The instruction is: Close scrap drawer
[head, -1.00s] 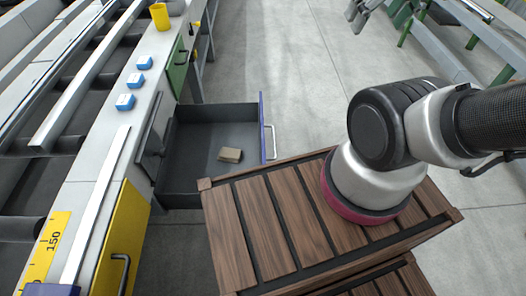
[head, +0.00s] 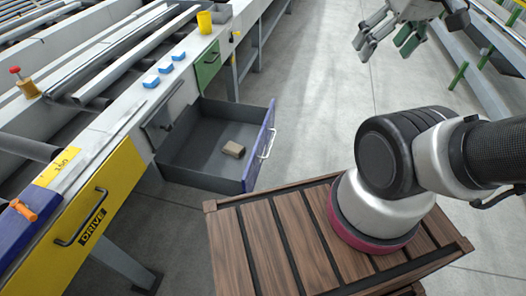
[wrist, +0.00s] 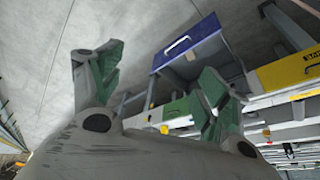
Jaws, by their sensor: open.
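The scrap drawer (head: 188,170) is a grey open tray with a blue front, pulled out from the side of the runout table. Its front carries a pale bar handle (head: 267,143). A small brown block (head: 233,149) lies inside on the drawer floor. In the wrist view the drawer's blue front (wrist: 186,42) shows beyond the fingers, with its handle (wrist: 178,45). My gripper (head: 385,42) is at the top right of the head view, apart from the drawer and beyond it. In the wrist view its green-padded fingers (wrist: 155,90) are spread, with nothing between them.
A yellow drive drawer (head: 100,215) and a green drawer (head: 208,66) flank the scrap drawer, both flush. Blue blocks (head: 165,68) and a yellow cup (head: 205,22) stand on the table edge. Concrete floor (head: 320,90) is clear right of the drawer. My slatted wooden deck is in front.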

